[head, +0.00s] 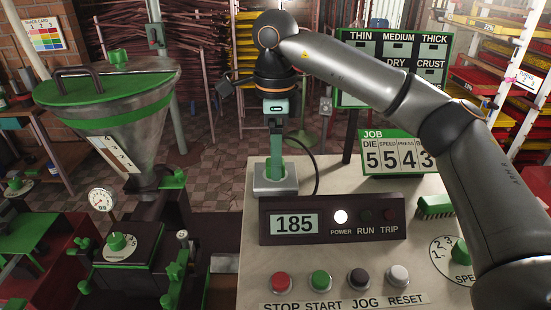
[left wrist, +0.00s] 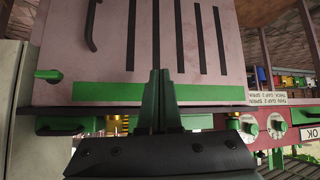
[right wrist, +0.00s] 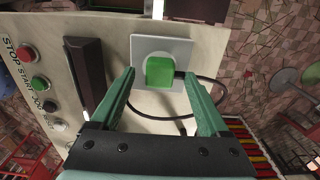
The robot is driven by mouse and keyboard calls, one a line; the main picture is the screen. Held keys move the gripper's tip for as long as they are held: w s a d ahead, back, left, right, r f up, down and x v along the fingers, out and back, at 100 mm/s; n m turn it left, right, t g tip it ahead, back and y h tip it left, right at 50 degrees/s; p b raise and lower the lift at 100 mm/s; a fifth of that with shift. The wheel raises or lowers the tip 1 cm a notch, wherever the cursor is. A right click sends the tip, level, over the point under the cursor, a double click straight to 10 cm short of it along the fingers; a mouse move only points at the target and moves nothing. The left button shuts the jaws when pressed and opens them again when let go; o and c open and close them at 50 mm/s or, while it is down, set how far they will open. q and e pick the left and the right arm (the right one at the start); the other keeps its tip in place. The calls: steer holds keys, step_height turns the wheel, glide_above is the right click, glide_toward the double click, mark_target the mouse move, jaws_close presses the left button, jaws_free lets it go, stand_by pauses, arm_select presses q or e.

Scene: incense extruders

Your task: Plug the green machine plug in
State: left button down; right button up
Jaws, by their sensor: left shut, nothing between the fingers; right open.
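The green plug (right wrist: 160,72) sits upright on a pale square socket plate (right wrist: 142,47) on the panel, with a black cable (right wrist: 207,92) looping beside it. In the head view the plug (head: 275,173) stands in the socket plate (head: 262,184). My right gripper (head: 275,147) points down over it, open, with its fingers either side of the plug and apparently apart from it. How deep the plug sits is hidden. My left gripper (left wrist: 160,75) is shut and empty, in front of a slotted cabinet (left wrist: 110,35); it is not visible in the head view.
A green brush (head: 434,207) lies at the right. A metal hopper (head: 110,110) stands left.

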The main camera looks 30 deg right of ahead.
step_height(320, 180, up, 11)
steer(key=p, duration=0.2)
steer(key=shift+p, duration=0.3)
steer(key=shift+s, duration=0.1)
